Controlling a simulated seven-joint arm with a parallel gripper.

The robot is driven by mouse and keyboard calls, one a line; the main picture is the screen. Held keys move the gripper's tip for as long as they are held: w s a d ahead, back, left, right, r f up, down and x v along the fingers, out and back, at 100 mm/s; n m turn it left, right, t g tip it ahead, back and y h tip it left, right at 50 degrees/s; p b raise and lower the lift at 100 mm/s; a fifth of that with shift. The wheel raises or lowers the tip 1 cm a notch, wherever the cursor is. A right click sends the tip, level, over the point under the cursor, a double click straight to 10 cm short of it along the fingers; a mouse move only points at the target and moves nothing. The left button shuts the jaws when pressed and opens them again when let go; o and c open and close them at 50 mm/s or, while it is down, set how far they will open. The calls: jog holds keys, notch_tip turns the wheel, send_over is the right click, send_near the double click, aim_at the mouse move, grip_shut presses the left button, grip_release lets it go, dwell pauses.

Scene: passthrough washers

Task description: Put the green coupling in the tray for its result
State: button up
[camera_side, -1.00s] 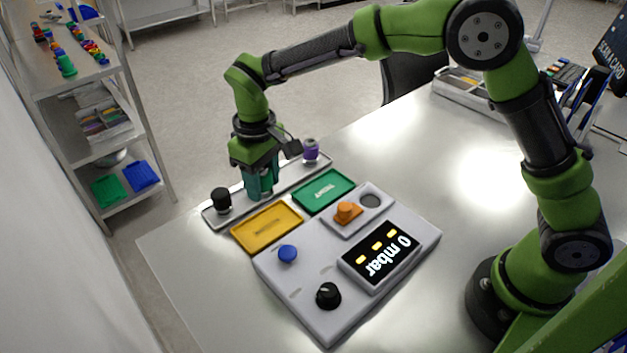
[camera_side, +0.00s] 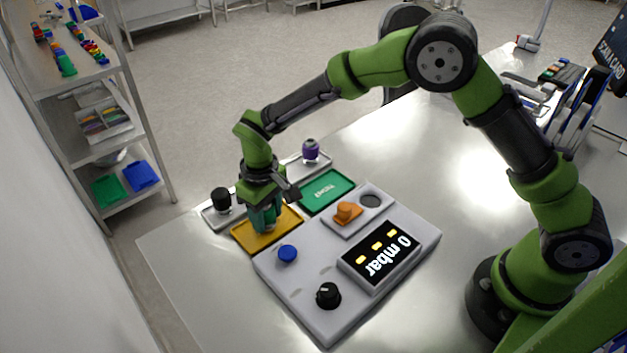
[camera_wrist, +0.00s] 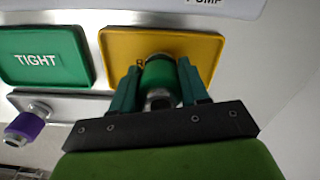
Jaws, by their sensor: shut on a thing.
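My gripper (camera_side: 264,222) points down over the yellow tray (camera_side: 287,233). It is shut on the green coupling (camera_wrist: 160,80), which sits upright between the fingers in the wrist view. In the side view the fingers mostly hide the coupling. I cannot tell whether its base touches the tray. The yellow tray (camera_wrist: 208,46) has a label mostly hidden by the coupling; one letter, R, shows. The green tray (camera_side: 327,191) is beside it and reads TIGHT in the wrist view (camera_wrist: 36,60). It is empty.
The grey rack (camera_side: 292,165) behind the trays holds a black coupling (camera_side: 221,199) and a purple coupling (camera_side: 311,150). The test panel (camera_side: 310,310) in front has a blue button (camera_side: 287,253), black knob (camera_side: 328,295), orange part (camera_side: 347,212), round socket (camera_side: 371,200) and display (camera_side: 381,256) reading 0 mbar.

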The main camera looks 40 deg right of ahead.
jog(key=shift+f, duration=0.15)
jog(key=o, duration=1.2)
jog(key=shift+c, duration=0.2)
notch_tip(320, 180, up, 12)
jog(key=shift+r, duration=0.1)
jog(key=s+d+r+m+t+y, duration=0.2)
jog(key=s+d+r+m+t, duration=0.1)
jog(key=s+d+r, duration=0.7)
jog(key=s+d+m+t, duration=0.3)
jog(key=s+d, duration=0.4)
jog(key=s, duration=0.4)
jog(key=shift+d+r+m+t, duration=0.35)
jog(key=shift+d+m+t, duration=0.05)
jog(key=shift+t, duration=0.2)
